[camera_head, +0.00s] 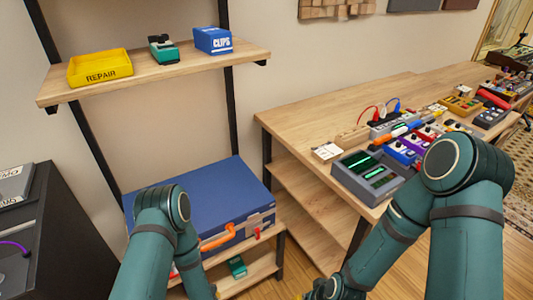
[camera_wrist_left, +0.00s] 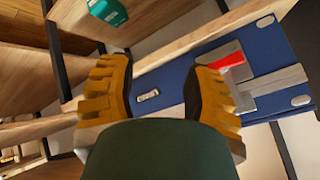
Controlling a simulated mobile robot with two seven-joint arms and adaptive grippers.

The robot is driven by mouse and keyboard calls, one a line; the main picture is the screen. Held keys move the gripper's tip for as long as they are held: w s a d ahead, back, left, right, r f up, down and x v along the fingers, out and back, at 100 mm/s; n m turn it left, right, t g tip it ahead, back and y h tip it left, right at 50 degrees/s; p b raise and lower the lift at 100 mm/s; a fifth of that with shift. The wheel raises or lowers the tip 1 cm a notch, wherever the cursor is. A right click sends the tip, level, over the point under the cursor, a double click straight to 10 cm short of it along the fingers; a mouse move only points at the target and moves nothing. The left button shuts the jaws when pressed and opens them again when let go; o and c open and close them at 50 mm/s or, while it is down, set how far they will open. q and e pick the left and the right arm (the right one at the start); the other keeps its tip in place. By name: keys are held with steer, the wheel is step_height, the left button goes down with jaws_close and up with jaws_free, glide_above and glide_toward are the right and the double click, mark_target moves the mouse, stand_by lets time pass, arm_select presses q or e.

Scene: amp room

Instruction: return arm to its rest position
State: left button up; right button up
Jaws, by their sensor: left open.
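My left arm (camera_head: 160,235) comes in at the lower left of the head view, in front of the blue case (camera_head: 190,190). Its gripper is hidden there. In the left wrist view my left gripper (camera_wrist_left: 160,72) shows two yellow and dark fingers, wide apart with nothing between them. The blue case also shows beyond the fingers (camera_wrist_left: 188,62), with a red latch (camera_wrist_left: 232,60). My right arm (camera_head: 465,215) reaches down from the right in front of the workbench. Its dark wrist end (camera_head: 335,288) is cut by the bottom edge, so its fingers are unclear.
The case lies on a low wooden shelf and has an orange handle (camera_head: 218,237). A green item (camera_head: 237,266) sits below it. The upper shelf holds a yellow REPAIR tray (camera_head: 100,68) and a blue CLIPS box (camera_head: 213,40). Pedals and a grey device (camera_head: 368,176) crowd the workbench (camera_head: 320,105).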

arm_select(q)
steer(key=s+d+r+n+g+h, duration=0.4)
steer(key=s+d+r+g+h, duration=0.2)
steer(key=s+d+r, duration=0.3)
step_height(320, 180, up, 4)
steer(key=shift+s+d+r+h, duration=0.15)
steer(key=shift+s+d+h, duration=0.05)
steer(key=shift+d+h, duration=0.65)
